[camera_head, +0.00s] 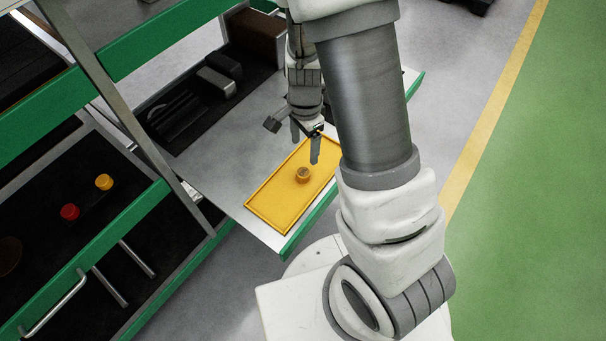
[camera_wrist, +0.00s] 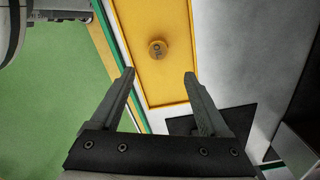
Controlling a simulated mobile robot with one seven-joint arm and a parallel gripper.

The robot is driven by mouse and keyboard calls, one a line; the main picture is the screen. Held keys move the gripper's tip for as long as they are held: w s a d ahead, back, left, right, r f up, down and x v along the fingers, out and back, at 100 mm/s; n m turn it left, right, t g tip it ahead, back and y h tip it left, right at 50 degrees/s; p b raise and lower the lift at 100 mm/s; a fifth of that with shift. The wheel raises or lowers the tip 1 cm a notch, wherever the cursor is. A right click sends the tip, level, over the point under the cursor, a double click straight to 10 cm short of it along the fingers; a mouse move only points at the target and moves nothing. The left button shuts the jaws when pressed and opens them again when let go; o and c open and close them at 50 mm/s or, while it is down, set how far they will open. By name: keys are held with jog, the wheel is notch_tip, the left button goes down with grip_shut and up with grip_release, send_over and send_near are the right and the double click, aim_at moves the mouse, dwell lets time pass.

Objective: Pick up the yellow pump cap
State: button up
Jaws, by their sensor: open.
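A small round yellow cap (camera_head: 303,174) with a darker top lies on the yellow tray (camera_head: 262,208). In the wrist view the cap (camera_wrist: 158,49) is beyond the fingertips, about midway between them, on the bare tray floor. My gripper (camera_head: 305,145) is open above the far part of the tray, apart from the cap. In the wrist view both fingers of my gripper (camera_wrist: 158,75) are spread with nothing between them. Another yellow cap (camera_head: 104,182) sits in the dark bay at left, near a red cap (camera_head: 69,212).
The tray rests on a grey shelf (camera_head: 235,165) with a green front edge (camera_head: 312,221). Dark blocks (camera_head: 218,76) and a brown box (camera_head: 257,36) stand farther back. The tray around the cap is clear.

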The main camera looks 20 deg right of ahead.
jog(key=b, duration=0.1)
send_over(303, 172)
jog(key=f, duration=0.4)
jog(key=shift+w+d+f, duration=0.3)
jog(key=shift+w+f, duration=0.05)
jog(key=f, duration=0.1)
jog(key=f+b, duration=0.1)
jog(key=f, duration=0.2)
jog(key=shift+s+a+f+b, duration=0.1)
jog(key=shift+s+a+b, duration=0.15)
jog(key=shift+s+b, duration=0.1)
jog(key=shift+f, duration=0.5)
grip_shut()
